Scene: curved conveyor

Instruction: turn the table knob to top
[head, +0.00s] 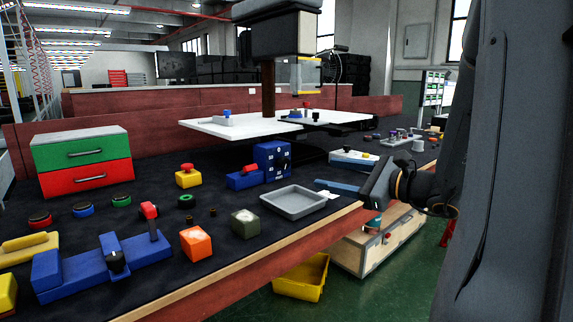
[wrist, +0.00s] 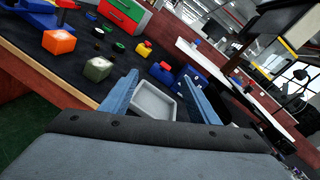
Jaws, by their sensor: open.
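A blue upright box (head: 265,157) with a dark knob (head: 282,161) and small white marks on its face stands mid-table, behind the grey tray. The way the knob points is too small to tell. My gripper (head: 322,187) is open and empty, to the right of the box and apart from it, near the tray's right edge. In the wrist view the blue fingers are spread wide with the tray between them. The blue box (wrist: 188,73) shows there just beyond the right finger, which partly hides it; its knob is not clear there.
The grey tray (head: 293,211) lies empty near the table's front edge. A yellow box with a red button (head: 188,178), an orange cube (head: 196,245) and a green-grey cube (head: 245,224) stand to the left. A white board (head: 230,128) with controls lies behind.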

